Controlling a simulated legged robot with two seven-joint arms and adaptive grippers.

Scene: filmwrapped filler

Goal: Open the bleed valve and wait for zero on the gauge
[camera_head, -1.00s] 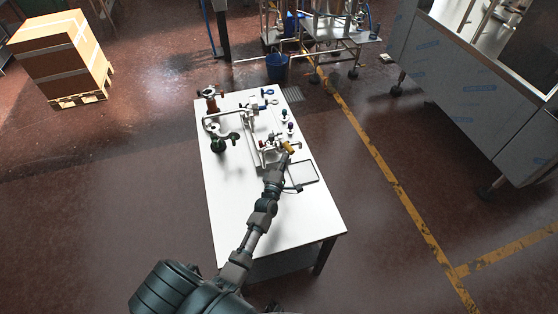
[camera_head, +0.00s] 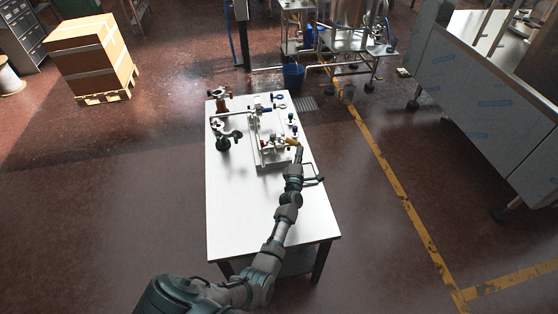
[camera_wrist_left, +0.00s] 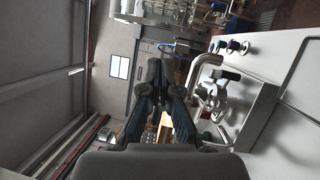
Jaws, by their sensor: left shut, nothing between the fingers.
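A pipe-and-valve assembly (camera_head: 266,128) stands on the white table (camera_head: 242,206). A small yellow part (camera_head: 293,142), perhaps a valve handle, is at its near right side. My left gripper (camera_head: 298,152) is right beside that part; whether they touch is unclear. In the left wrist view the fingers (camera_wrist_left: 155,74) are together and empty, with a bent metal pipe (camera_wrist_left: 203,72) and several coloured knobs (camera_wrist_left: 233,46) to their right. I cannot pick out a gauge or read a dial. My right gripper is out of view.
Red (camera_head: 222,105) and green (camera_head: 222,141) pieces stand at the table's left side. A thin dark frame (camera_head: 313,171) lies by my forearm. The near part of the table is clear. A blue bucket (camera_head: 293,75) stands on the floor behind.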

